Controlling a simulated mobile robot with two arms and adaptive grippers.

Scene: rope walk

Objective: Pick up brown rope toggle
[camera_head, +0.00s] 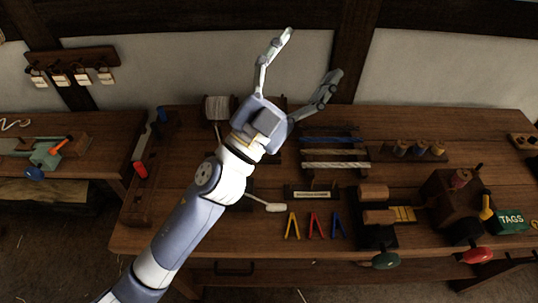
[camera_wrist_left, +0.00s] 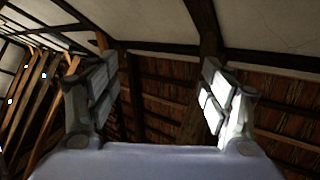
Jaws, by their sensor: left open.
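My left gripper (camera_head: 311,55) is raised above the back of the workbench (camera_head: 160,210). Its two fingers are spread wide and point up and away from the bench top. It also shows in the left wrist view (camera_wrist_left: 160,78), open and empty, with only roof beams and wall beyond the fingers. I cannot single out the brown rope toggle for certain. Two brown wooden cylinders, one behind (camera_head: 373,191) and one in front (camera_head: 379,217), sit on a dark stand right of centre. My left arm hides part of the bench. My right gripper is not in view.
Yellow, red and blue clip-like tools (camera_head: 314,226) lie near the front edge. Several spools (camera_head: 420,149) stand on a rack at the back right. A wooden block (camera_head: 452,198) and a green TAGS box (camera_head: 511,220) are at the right. A side table (camera_head: 90,130) stands left.

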